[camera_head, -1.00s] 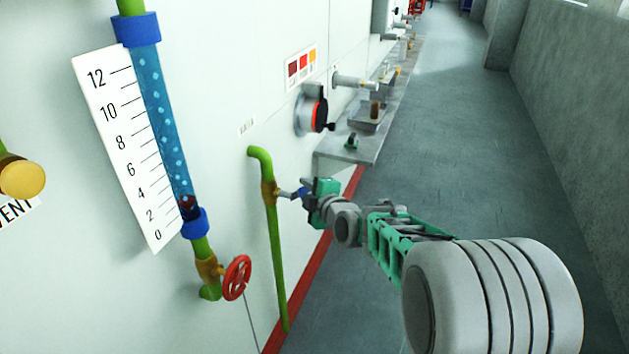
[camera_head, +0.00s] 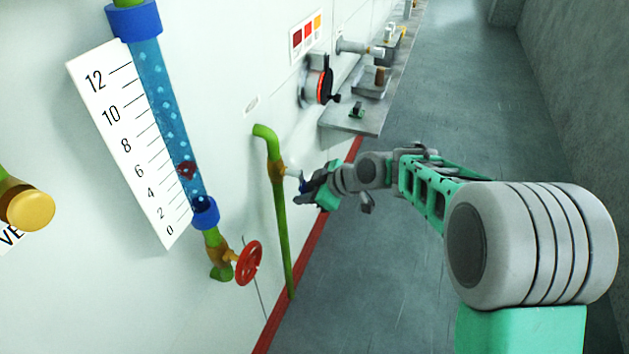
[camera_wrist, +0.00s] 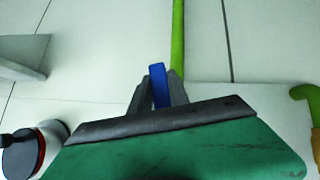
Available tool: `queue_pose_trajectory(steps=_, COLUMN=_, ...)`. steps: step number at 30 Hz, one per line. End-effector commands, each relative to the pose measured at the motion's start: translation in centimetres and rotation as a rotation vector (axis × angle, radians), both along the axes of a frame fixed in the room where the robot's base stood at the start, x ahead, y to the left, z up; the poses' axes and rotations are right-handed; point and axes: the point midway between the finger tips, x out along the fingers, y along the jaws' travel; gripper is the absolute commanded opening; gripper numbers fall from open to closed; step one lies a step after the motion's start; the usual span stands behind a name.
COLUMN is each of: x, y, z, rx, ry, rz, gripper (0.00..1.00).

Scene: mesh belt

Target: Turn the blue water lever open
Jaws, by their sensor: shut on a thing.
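The blue water lever (camera_wrist: 158,86) stands between my gripper's two grey fingers in the wrist view. In the head view the lever (camera_head: 302,187) is mostly hidden by my gripper (camera_head: 305,190), with a bit of blue showing. My gripper (camera_wrist: 159,80) is shut on the lever. The lever belongs to a brass valve (camera_head: 279,172) on a thin green pipe (camera_head: 279,225) along the wall. A blue gauge tube (camera_head: 160,100) with a red float (camera_head: 187,170) stands beside a numbered scale (camera_head: 128,140); the float is near 5.
A red handwheel (camera_head: 249,263) is left of the pipe, low on the wall. A yellow knob (camera_head: 31,209) is at the far left. A grey shelf (camera_head: 350,122) juts out beyond the pipe. The floor to the right is clear up to a grey wall.

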Motion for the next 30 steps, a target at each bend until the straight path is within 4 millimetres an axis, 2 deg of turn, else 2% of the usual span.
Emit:
queue_pose_trajectory(steps=10, x=-1.2, y=0.4, z=-0.1, rx=0.050, ry=0.147, rz=0.002, gripper=0.00)
queue_pose_trajectory(steps=26, x=-1.4, y=0.4, z=-0.1, rx=0.060, ry=0.172, rz=0.001, gripper=0.00)
queue_pose_trajectory(steps=27, x=-1.4, y=0.4, z=-0.1, rx=0.060, ry=0.172, rz=0.000, gripper=0.22)
queue_pose_trajectory(steps=30, x=-1.3, y=0.4, z=-0.2, rx=0.059, ry=0.172, rz=0.000, gripper=0.31)
